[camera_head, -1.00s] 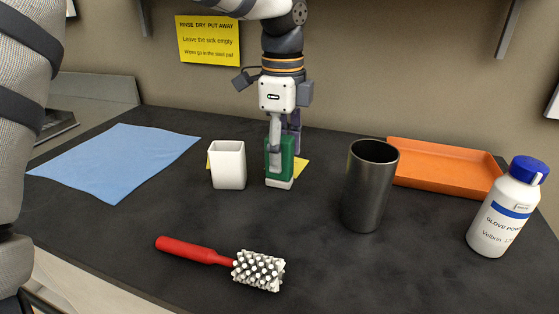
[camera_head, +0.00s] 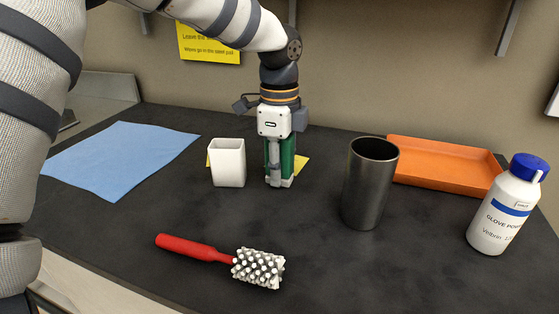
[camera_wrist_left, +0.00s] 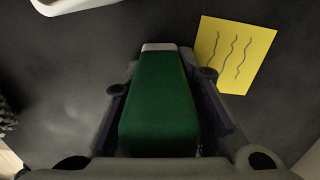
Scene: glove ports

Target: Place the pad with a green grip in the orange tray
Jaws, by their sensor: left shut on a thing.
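The pad with a green grip (camera_head: 287,158) stands upright on the dark counter, its white base down. My left gripper (camera_head: 279,168) points down from above and is shut on the green grip. In the left wrist view the green grip (camera_wrist_left: 160,105) lies between the two fingers, with the white base (camera_wrist_left: 159,47) showing at its far end. The orange tray (camera_head: 445,182) lies at the back right of the counter and looks empty. My right gripper does not show.
A white cup (camera_head: 228,163) stands just left of the pad. A yellow note (camera_wrist_left: 234,52) lies beside it. A dark metal tumbler (camera_head: 369,185) stands between pad and tray. A white bottle (camera_head: 503,210) is at right, a red-handled brush (camera_head: 220,258) in front, a blue cloth (camera_head: 120,158) at left.

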